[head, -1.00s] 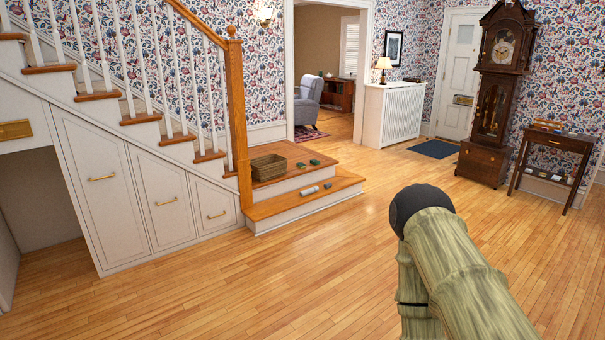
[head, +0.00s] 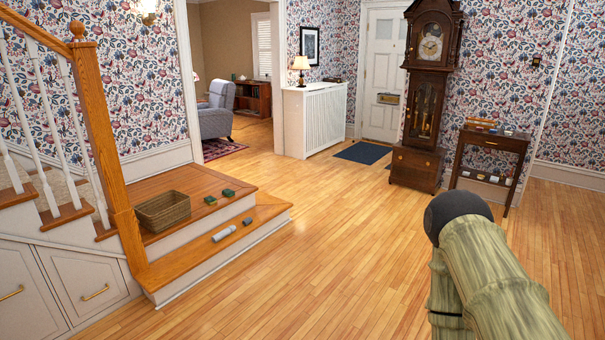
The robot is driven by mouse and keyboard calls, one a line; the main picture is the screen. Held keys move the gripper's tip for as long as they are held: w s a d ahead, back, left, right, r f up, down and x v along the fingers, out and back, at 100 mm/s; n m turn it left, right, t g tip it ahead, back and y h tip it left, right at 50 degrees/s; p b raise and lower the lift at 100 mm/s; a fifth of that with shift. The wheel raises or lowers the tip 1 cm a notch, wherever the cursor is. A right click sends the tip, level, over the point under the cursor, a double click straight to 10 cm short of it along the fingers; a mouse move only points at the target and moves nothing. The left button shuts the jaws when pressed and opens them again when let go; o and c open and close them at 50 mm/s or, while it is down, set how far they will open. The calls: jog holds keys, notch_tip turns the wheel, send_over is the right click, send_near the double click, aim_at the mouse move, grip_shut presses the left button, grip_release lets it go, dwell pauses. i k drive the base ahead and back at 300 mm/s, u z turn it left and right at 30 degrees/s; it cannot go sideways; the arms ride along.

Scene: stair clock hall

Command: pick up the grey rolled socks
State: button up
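A light grey roll (head: 224,234) lies on the lower wooden step (head: 185,256) at the foot of the stairs, left of centre in the head view. A smaller dark grey item (head: 247,221) lies on the same step just to its right, apart from it. Both are small, and I cannot tell surely which one is the rolled socks. Part of my own arm rises at the lower right, far from the step. My gripper is not in view.
A wicker basket (head: 163,211) and two small dark green things (head: 219,197) sit on the upper step. The newel post (head: 106,150) stands left of them. Open wooden floor (head: 310,270) lies before the steps. A longcase clock (head: 424,100) and a small side table (head: 492,145) stand right.

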aim_at(248, 221)
jog(key=u, duration=0.05)
jog(key=i, duration=1.95)
jog(key=u, duration=0.45)
jog(key=i, duration=1.7)
jog(key=u, duration=0.35)
